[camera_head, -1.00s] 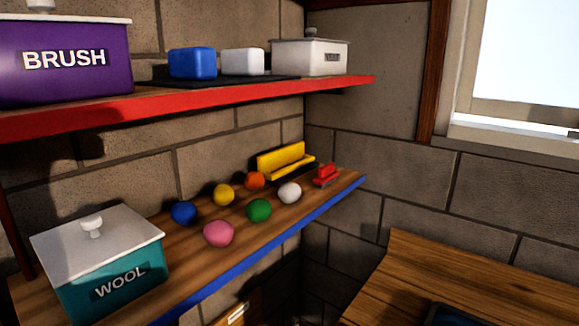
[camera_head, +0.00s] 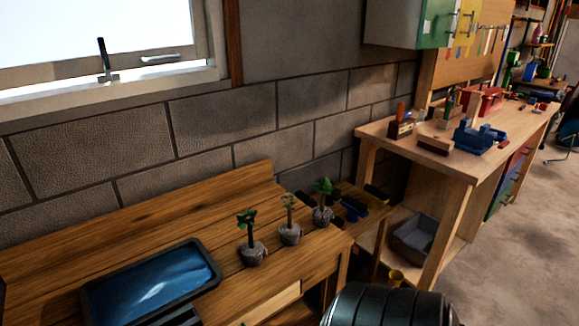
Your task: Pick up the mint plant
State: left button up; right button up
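Several small potted plants stand in a row on the wooden bench (camera_head: 120,250) under the window. The left plant (camera_head: 251,240) has dark leaves on a dark stem in a grey pot. The middle plant (camera_head: 290,222) has sparse, paler leaves in a similar pot. The right plant (camera_head: 322,202) has fuller, brighter green leaves and stands near the bench's right end. I cannot tell from the view which one is the mint. Neither of my grippers is in view.
A dark tray with a blue inside (camera_head: 150,285) lies on the bench left of the plants. A dark ribbed barrel (camera_head: 388,306) stands in front of the bench's right end. A workbench (camera_head: 440,150) with a blue vise (camera_head: 480,136) stands to the right. Open floor (camera_head: 515,250) lies at the right.

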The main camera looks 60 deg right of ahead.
aim_at(252, 251)
jog(key=z, duration=1.7)
